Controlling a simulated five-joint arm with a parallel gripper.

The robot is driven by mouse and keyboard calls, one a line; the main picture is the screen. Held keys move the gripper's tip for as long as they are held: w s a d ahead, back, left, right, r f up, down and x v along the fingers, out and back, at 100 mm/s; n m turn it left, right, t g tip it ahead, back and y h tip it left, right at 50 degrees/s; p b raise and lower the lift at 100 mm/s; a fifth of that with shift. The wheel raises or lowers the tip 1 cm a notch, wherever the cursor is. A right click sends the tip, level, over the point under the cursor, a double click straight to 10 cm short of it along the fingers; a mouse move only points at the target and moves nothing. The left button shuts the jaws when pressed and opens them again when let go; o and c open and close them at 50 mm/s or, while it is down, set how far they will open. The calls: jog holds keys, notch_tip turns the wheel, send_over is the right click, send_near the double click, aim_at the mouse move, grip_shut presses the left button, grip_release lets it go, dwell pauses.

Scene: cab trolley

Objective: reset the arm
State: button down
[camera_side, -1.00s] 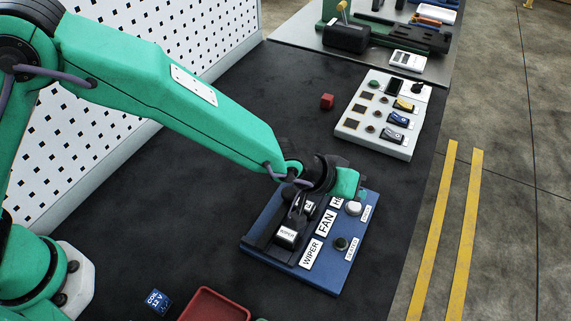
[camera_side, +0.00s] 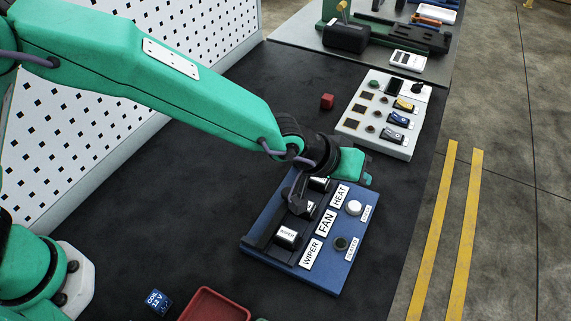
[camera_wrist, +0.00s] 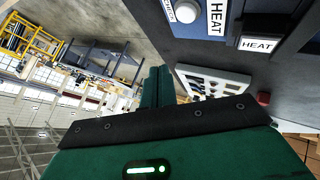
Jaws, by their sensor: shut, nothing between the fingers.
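My gripper (camera_side: 366,178) is in the air just above the far end of the blue switch panel (camera_side: 330,272). In the wrist view its green fingers (camera_wrist: 157,85) are together with nothing between them. The panel carries WIPER (camera_side: 312,253), FAN (camera_side: 326,223) and HEAT (camera_side: 340,196) labels. A row of rocker switches, including the wiper rocker (camera_side: 288,236), runs along its left side; the dark wrist parts partly hide the others. A white round button (camera_side: 354,208) and a dark one (camera_side: 341,243) sit on its right side. The heat rocker (camera_wrist: 257,45) shows in the wrist view.
A grey panel (camera_side: 352,128) with several switches lies beyond. A red tray (camera_side: 214,306) and a blue COL 12 V tag (camera_side: 158,301) are at the front. The dark mat's middle is clear.

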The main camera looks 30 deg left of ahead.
jog(key=s+a+r+y, duration=0.1)
jog(key=a+r+y, duration=0.1)
jog(key=a+r, duration=0.8)
jog(key=s+a+r+y, duration=0.1)
jog(key=a+r+y, duration=0.15)
jog(key=a, duration=1.35)
jog(key=s+a+r+g+y, duration=0.1)
jog(key=s+a+y, duration=0.1)
jog(key=s+a, duration=1.5)
jog(key=shift+s+a+r, duration=0.35)
jog(key=shift+s, duration=0.5)
